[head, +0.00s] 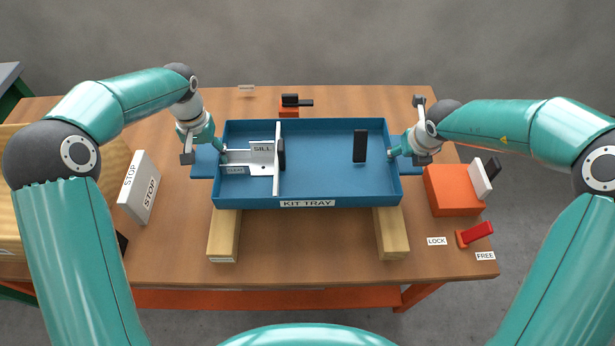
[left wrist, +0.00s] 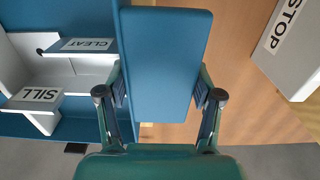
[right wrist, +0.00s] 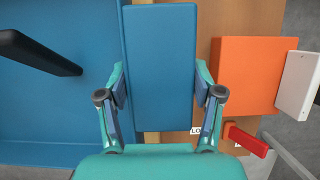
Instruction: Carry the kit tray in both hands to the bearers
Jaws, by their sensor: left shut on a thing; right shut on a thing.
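The blue kit tray (head: 340,185) is level in the head view, with its front edge over the back part of two wooden bearers (head: 224,237) (head: 391,235). I cannot tell whether it touches them. My left gripper (left wrist: 160,95) is shut on the tray's left handle (left wrist: 165,60). My right gripper (right wrist: 160,95) is shut on its right handle (right wrist: 160,60). In the tray are a white SILL piece (head: 262,150), a CLEAT piece (head: 235,170), a white upright divider (head: 277,165) and a black upright piece (head: 360,146).
A STOP block (head: 139,187) stands on the wooden table (head: 320,270) at left. An orange block (head: 452,190) with a white piece (head: 480,180) is close right of the tray. A red lever (head: 477,233) sits front right. A black clamp-like part (head: 291,101) stands behind the tray.

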